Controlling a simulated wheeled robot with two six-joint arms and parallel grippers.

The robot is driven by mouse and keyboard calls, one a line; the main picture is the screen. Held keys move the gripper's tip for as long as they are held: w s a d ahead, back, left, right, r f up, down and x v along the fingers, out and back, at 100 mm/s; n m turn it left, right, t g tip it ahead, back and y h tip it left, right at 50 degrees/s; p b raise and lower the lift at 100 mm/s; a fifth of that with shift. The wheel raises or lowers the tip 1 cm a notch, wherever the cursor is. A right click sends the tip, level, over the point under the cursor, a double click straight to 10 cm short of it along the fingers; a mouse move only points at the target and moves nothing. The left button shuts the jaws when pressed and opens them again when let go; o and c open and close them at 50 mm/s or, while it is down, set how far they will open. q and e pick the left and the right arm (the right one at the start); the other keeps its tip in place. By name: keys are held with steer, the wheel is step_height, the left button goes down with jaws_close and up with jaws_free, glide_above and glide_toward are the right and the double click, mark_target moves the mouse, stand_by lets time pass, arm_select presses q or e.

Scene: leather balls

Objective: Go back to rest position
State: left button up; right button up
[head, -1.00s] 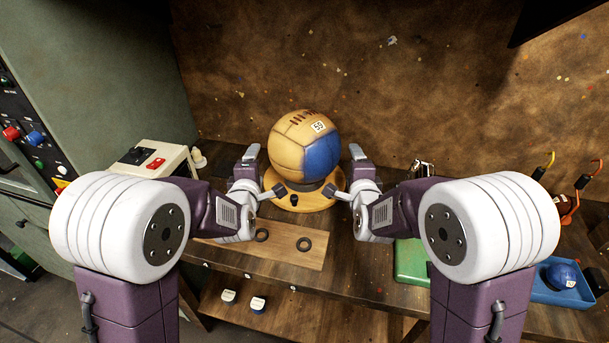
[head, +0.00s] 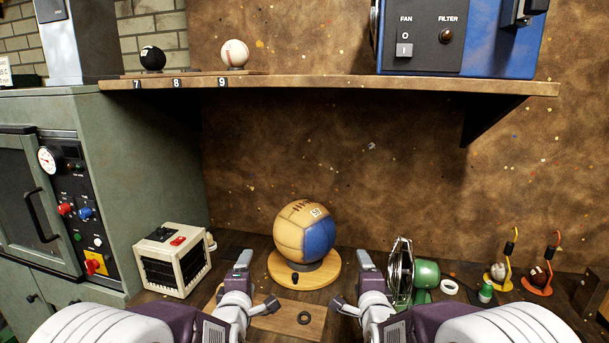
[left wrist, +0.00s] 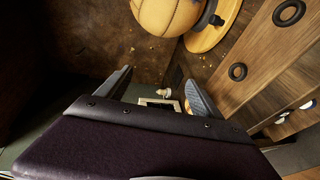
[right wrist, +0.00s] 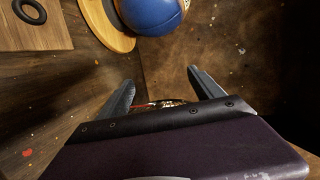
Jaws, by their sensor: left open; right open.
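My left gripper (head: 256,283) is open and empty in the head view, in front and to the left of a tan and blue leather ball (head: 296,226). My right gripper (head: 356,283) is open and empty, in front and to the right of the ball. The ball rests on a round wooden stand (head: 284,266) with a dark knob. Both grippers are apart from the ball. The ball and stand show at the top of the left wrist view (left wrist: 166,14), and the blue panel shows at the top of the right wrist view (right wrist: 150,14).
A cream heater-like box (head: 172,262) stands left on the bench. A green lamp-like device (head: 424,275) stands right, close to my right gripper. A board with black rings (head: 304,318) lies in front. A shelf (head: 330,87) with two small balls overhangs the back.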

arm_select(q)
steer(key=s+a+f+m+g+p, duration=0.1)
steer(key=s+f+m+g, duration=0.3)
steer(key=s, duration=0.5)
steer(key=s+a+f+m+g+p, duration=0.1)
steer(key=s+f+m+g, duration=0.3)
steer(key=s+m, duration=0.4)
steer(key=s+a+f+m+g+p, duration=0.1)
steer(key=s+f+m+g, duration=0.3)
steer(key=s, duration=0.5)
steer(key=shift+s+a+f+m+g+h+p, duration=0.35)
steer(key=shift+m+g+p, duration=0.4)
steer(key=shift+m+g, duration=0.35)
arm_select(e)
steer(key=s+d+f+n+g, duration=0.1)
steer(key=s+f+n+g, duration=0.3)
steer(key=s, duration=0.5)
steer(key=s+d+f+n+g, duration=0.1)
steer(key=s+f+n+g, duration=0.3)
steer(key=s+n, duration=0.4)
steer(key=s+d+f+n+g, duration=0.1)
steer(key=s+f+n+g, duration=0.3)
steer(key=s, duration=0.5)
steer(key=shift+s+d+f+n+g+y, duration=0.3)
steer(key=shift+s+n+g+y, duration=0.1)
steer(key=shift+n+g, duration=0.7)
